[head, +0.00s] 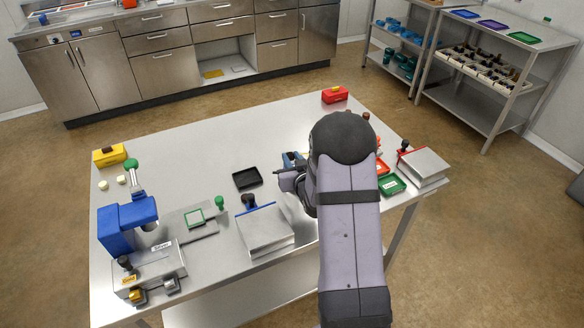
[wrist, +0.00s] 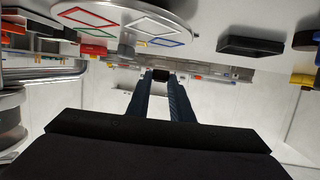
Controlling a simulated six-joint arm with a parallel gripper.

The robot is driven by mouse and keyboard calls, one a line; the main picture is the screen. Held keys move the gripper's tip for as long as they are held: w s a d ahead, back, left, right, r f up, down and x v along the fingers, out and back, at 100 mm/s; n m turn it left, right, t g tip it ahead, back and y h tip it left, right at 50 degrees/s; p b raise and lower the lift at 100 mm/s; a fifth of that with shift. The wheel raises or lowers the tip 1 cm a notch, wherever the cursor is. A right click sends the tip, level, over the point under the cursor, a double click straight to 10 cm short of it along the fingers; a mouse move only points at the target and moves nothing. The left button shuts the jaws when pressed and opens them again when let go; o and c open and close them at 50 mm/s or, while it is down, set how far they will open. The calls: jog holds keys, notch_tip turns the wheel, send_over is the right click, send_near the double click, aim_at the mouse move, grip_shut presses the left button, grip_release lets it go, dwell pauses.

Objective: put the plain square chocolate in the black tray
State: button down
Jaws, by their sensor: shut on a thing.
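The black tray (head: 247,178) lies on the steel table, shallow and apparently empty. It also shows in the wrist view (wrist: 250,46) at the upper right. My gripper (wrist: 162,77) is shut on a small dark square piece, the chocolate (wrist: 161,74), held between its fingertips. In the head view my gripper (head: 281,171) is just right of the tray and appears raised above the table. My arm hides much of what is behind it. I cannot make out the chocolate in the head view.
A round metal plate (wrist: 122,14) with coloured square frames shows in the wrist view. A steel block with a blue edge (head: 264,229) stands in front of the tray, a green-knobbed stamp (head: 220,203) at its left. A blue press (head: 127,224) stands at far left. The table behind the tray is clear.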

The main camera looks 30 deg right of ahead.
jog(key=shift+f, duration=1.9)
jog(key=shift+f, duration=0.1)
jog(key=shift+f, duration=0.15)
jog(key=c, duration=1.6)
grip_release()
jog(key=shift+o, duration=0.2)
jog(key=shift+p, duration=0.3)
jog(key=shift+b+v, duration=1.2)
jog(key=shift+v, duration=2.4)
jog(key=shift+s+a+f, duration=0.1)
jog(key=shift+c, duration=1.2)
